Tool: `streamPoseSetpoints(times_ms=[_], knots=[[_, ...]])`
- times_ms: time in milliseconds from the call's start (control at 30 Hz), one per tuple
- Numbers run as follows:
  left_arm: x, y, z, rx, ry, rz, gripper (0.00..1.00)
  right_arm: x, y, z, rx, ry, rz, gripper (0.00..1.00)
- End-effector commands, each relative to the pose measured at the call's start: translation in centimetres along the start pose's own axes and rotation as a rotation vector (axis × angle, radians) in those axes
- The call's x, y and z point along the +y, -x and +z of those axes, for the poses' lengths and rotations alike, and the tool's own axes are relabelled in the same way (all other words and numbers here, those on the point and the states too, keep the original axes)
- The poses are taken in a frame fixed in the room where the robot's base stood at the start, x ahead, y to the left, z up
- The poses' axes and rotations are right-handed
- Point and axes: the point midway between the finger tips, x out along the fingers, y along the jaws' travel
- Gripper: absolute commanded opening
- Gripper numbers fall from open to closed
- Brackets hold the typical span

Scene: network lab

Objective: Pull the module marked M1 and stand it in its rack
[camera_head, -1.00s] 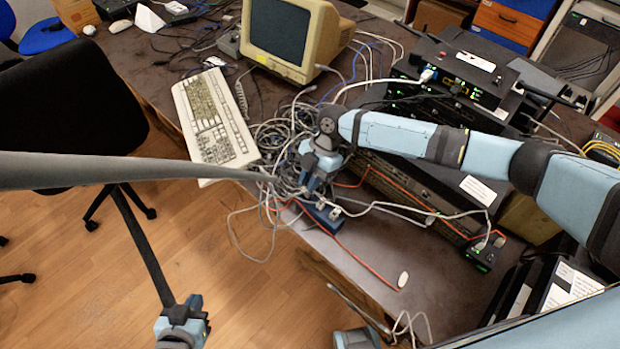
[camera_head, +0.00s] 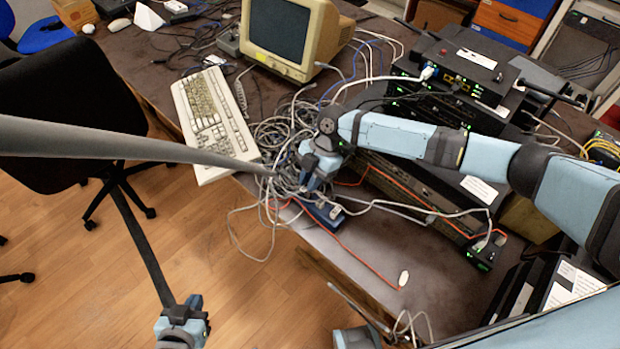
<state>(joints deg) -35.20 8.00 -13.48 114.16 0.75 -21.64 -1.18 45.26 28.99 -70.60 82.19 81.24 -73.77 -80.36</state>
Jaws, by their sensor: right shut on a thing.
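My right gripper (camera_head: 310,184) points down into the cable tangle at the table's front edge. It is shut, but what is between its fingers is mostly hidden by the gripper and cables. A dark blue box (camera_head: 326,216) lies just below it among the cables. My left gripper (camera_head: 182,318) is low at the bottom left, over the floor and away from the table. Its finger gap is not clear. I cannot make out an M1 mark or identify the module or its rack.
A keyboard (camera_head: 213,122) and an old monitor (camera_head: 284,38) stand left of and behind the tangle. Stacked black network units (camera_head: 440,105) fill the right. A thick grey bar (camera_head: 90,140) crosses the left foreground. A black chair (camera_head: 65,120) stands at left. Wood floor (camera_head: 240,290) is open below.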

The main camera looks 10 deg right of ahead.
Motion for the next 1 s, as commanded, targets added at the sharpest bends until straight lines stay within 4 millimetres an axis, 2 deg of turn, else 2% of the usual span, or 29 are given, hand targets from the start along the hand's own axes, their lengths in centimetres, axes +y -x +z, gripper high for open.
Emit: streamPoseSetpoints(times_ms=[1000], knots=[[-0.04,-0.36,0.47,0.002,0.0,-0.001,0.0,0.0,-0.86,0.44,0.001,0.0,0.0,0.0]])
